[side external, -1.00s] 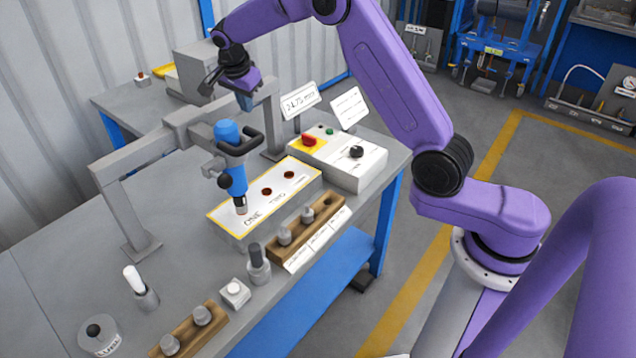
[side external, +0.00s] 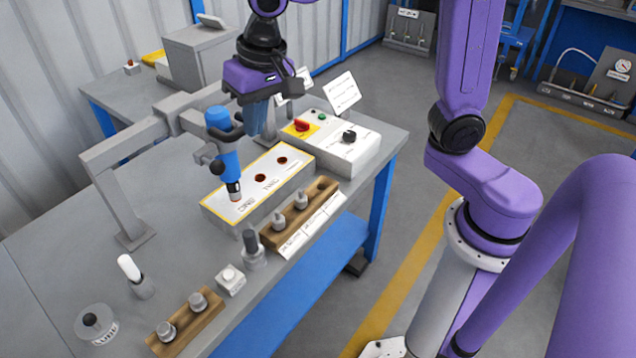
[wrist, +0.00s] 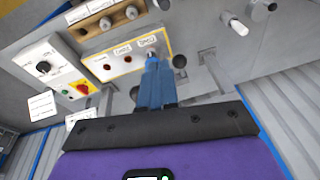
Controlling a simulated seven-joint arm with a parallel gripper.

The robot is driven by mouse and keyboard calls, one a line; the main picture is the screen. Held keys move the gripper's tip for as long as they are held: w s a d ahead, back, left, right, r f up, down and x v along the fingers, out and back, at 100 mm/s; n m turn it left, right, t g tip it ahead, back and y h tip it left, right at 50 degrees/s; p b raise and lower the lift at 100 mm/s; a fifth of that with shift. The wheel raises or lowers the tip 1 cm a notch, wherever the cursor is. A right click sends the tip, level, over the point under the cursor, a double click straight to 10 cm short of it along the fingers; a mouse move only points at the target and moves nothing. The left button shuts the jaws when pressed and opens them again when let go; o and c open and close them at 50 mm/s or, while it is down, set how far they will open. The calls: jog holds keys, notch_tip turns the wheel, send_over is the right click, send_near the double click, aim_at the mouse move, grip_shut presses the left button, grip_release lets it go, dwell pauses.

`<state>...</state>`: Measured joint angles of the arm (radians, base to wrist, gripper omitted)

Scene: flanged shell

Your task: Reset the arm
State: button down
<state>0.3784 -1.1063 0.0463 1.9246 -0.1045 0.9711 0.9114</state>
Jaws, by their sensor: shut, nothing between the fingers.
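My gripper (side external: 256,130) hangs fingers down above the bench, close to the right of the blue tool on the grey gantry in the side view. Its blue fingers (wrist: 154,66) are together with nothing between them in the wrist view. The blue tool (side external: 222,145) is upright on the gantry (side external: 120,155), its tip at the position marked ONE on the white panel (side external: 225,207). Two dark reddish holes show further along the panel. In the wrist view my fingers cover part of the view of the tool.
A control box (side external: 335,150) with a red knob (side external: 301,125) and a black knob stands behind the panel. Wooden racks (side external: 270,235) (side external: 200,325) with metal pieces, a white-topped peg (side external: 130,268) and a round pot (side external: 95,325) stand nearer.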

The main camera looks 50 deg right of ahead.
jog(key=s+d+f+n, duration=0.2)
jog(key=s+d+n, duration=0.1)
jog(key=s, duration=0.4)
jog(key=s+d+f+n+g, duration=0.1)
jog(key=s+d+f+n, duration=0.1)
jog(key=s+d+n, duration=0.2)
jog(key=s+d+f+n+g, duration=0.1)
jog(key=s+d+f+n, duration=0.1)
jog(key=s+d+n, duration=0.2)
jog(key=s+n, duration=0.3)
jog(key=s, duration=0.4)
jog(key=shift+s+f, duration=0.25)
